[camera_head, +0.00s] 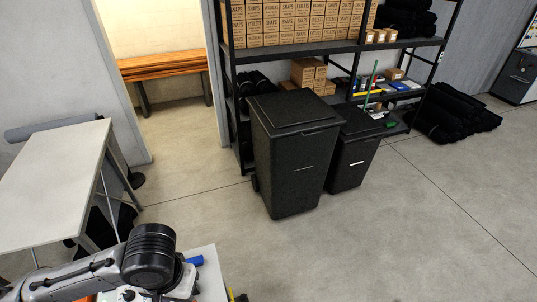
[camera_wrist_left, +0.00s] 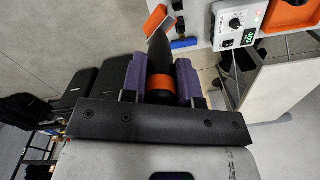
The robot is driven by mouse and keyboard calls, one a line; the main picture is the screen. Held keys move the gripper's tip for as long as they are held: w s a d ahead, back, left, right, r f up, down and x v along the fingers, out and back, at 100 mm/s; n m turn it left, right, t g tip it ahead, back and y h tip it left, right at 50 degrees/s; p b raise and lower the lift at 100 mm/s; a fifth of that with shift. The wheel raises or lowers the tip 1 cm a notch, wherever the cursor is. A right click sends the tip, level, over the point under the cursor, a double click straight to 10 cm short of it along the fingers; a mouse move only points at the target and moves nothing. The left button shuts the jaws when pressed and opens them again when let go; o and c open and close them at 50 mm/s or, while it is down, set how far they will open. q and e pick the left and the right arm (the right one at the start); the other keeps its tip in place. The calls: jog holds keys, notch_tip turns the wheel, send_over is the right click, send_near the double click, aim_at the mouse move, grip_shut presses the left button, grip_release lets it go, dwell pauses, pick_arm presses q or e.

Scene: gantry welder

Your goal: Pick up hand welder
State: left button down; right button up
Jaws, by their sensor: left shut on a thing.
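The hand welder (camera_wrist_left: 160,88), dark with an orange band, shows in the left wrist view between the purple finger pads of my left gripper (camera_wrist_left: 161,80). The gripper is shut on it, with a pad against each side. The welder's dark front part extends toward the top of that view, over a pale surface. In the head view my left arm covers the gripper and the welder at the bottom left. My right gripper is in neither view.
A white control box (camera_wrist_left: 237,22) with a knob and lit display is near the welder. A blue item (camera_wrist_left: 184,43) lies close by. A white table (camera_head: 50,175) stands left. Black bins (camera_head: 290,160) stand before the shelving (camera_head: 300,50); floor on the right is clear.

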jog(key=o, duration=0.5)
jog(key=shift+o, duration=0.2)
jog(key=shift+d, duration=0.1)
